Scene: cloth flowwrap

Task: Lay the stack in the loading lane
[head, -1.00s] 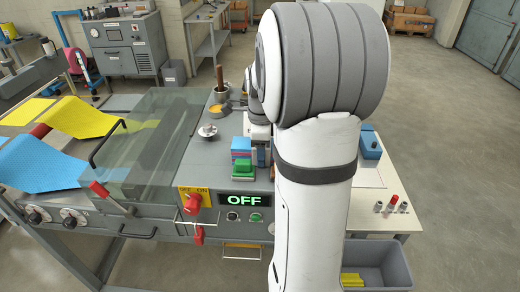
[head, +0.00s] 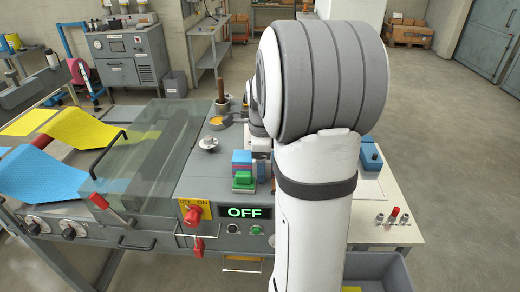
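A small stack (head: 241,158), blue with a thin reddish layer, stands on the grey machine top, left of my arm. A green block (head: 243,178) sits directly in front of it. I cannot tell whether this is the stack of the task. The loading lane cannot be made out clearly; the machine top (head: 206,175) between the clear cover and my arm is partly bare. My gripper (head: 261,146) is mostly hidden behind my large white and grey arm, close to the right of the stack. Its fingers and anything between them cannot be seen.
A clear cover (head: 150,150) with a black handle stands left. Yellow cloth (head: 85,128) and blue cloth (head: 40,172) lie beyond it. The display (head: 244,212) reads OFF, beside a red switch (head: 193,215). A white table (head: 385,235) and a grey bin (head: 395,272) are at right.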

